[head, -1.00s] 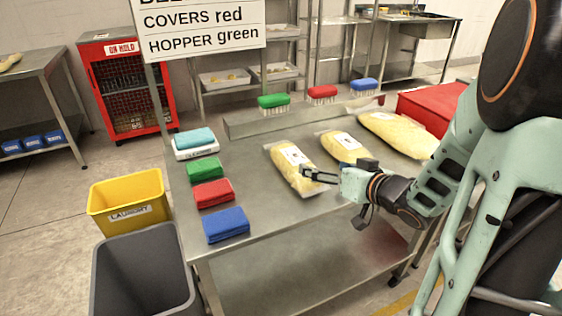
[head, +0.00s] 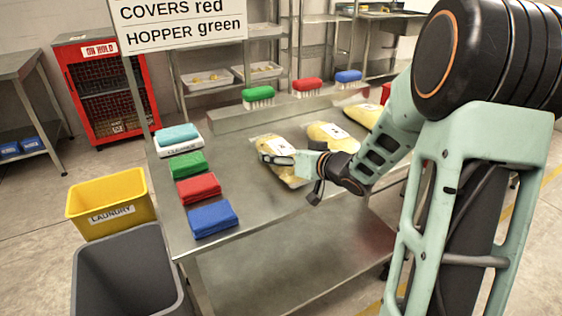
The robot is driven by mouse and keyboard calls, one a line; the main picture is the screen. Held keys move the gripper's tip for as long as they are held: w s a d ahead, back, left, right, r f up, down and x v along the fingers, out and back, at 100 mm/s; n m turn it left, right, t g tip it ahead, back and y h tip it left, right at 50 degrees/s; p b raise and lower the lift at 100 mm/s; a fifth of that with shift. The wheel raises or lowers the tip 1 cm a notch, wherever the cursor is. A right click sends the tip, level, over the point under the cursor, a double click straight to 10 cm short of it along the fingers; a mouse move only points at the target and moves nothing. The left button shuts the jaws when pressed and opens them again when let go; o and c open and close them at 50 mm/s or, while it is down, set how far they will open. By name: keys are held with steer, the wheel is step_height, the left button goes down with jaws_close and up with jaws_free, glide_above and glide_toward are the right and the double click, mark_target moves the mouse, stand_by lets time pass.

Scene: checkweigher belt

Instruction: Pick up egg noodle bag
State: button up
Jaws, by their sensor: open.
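Three clear bags of yellow contents lie on the steel table: a left bag (head: 291,178), a middle bag (head: 333,140) and a right bag (head: 364,116). Their labels are too small to read, so I cannot tell which one is the egg noodle bag. My gripper (head: 268,159) is open, with its fingers over the left bag, near its label. The gripper and wrist hide part of that bag. I cannot tell whether the fingers touch it. My arm partly covers the right bag.
Brushes (head: 307,86) stand along the back ledge. A yellow laundry bin (head: 110,203) and grey bin (head: 130,270) stand left on the floor.

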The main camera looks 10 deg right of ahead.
steer(key=shift+w+a+f, duration=0.1)
steer(key=shift+w+a, duration=0.05)
steer(key=shift+w, duration=0.15)
steer(key=shift+c, duration=0.5)
steer(key=c, duration=1.5)
steer(key=shift+c, duration=0.7)
